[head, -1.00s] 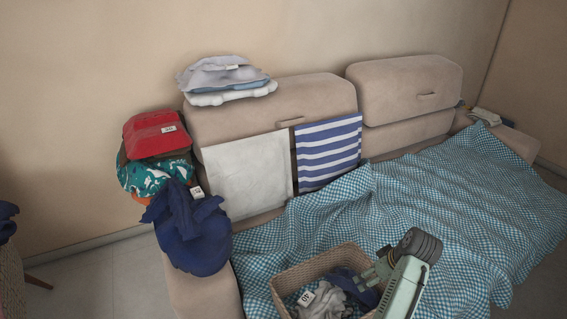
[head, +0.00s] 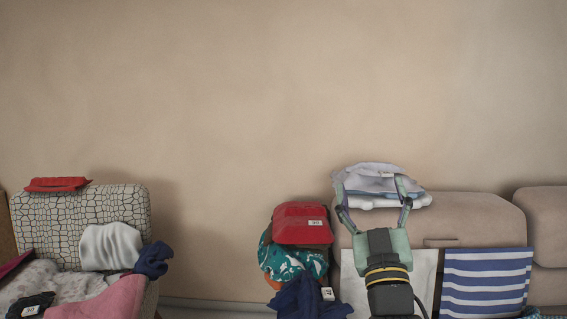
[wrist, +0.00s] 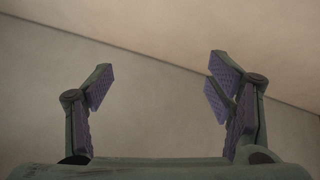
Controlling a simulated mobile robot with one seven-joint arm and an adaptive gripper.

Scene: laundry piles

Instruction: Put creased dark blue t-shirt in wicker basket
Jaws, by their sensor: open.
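My gripper (head: 372,190) is raised in front of the sofa back in the head view, fingers pointing up. It is open and empty; the wrist view shows nothing between its spread fingers (wrist: 158,80). A dark blue garment (head: 298,298) lies at the bottom of a pile on the sofa arm, cut off by the lower edge. Another dark blue cloth (head: 153,260) hangs at the right side of the patterned armchair. I cannot tell which, if either, is the creased t-shirt. The wicker basket is out of view now.
Folded light clothes (head: 376,180) lie atop the sofa back, behind my gripper. A red folded item (head: 302,222) and a teal patterned cloth (head: 290,262) top the arm pile. A striped cloth (head: 484,280) hangs to the right. The patterned armchair (head: 85,215) holds more clothes. The wall above is bare.

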